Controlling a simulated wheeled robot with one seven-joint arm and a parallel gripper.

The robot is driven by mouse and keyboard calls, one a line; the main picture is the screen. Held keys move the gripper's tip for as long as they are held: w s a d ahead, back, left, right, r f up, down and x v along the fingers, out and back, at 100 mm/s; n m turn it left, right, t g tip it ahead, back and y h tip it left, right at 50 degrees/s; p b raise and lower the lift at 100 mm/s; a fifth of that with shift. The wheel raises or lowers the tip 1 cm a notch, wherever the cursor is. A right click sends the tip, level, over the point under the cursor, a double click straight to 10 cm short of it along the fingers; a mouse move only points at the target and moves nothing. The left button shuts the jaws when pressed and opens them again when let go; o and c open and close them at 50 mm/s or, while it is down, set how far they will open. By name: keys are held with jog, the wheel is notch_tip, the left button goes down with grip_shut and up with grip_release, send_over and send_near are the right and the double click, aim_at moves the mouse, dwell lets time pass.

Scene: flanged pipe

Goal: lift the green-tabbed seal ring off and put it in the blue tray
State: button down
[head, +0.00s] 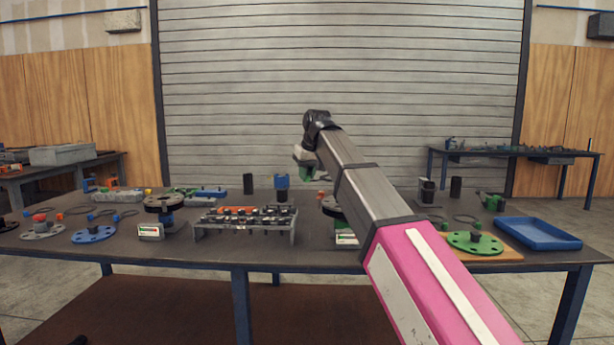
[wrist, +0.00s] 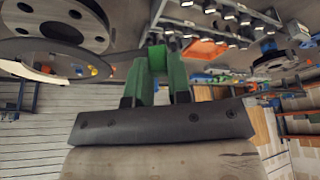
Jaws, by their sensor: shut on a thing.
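My gripper (head: 304,158) is raised above the middle of the table in the head view. In the wrist view its two fingers (wrist: 162,82) are shut on the green tab (wrist: 158,58) of the seal ring. The thin dark seal ring (wrist: 110,72) extends left from the tab, and small coloured things show through its opening. A grey flange with bolt holes (wrist: 50,22) lies beyond the ring, which looks apart from it. I cannot make out the ring in the head view. The blue tray (head: 538,234) is empty at the table's right end.
A dark flanged piece (head: 332,207) is partly hidden behind my arm. A rack of bolts (head: 243,222) stands left of it. A green flange (head: 474,243) lies on an orange board (head: 503,255) beside the tray. Another dark flanged piece (head: 164,205) stands at left.

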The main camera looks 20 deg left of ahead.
jog(key=shift+r, duration=2.15)
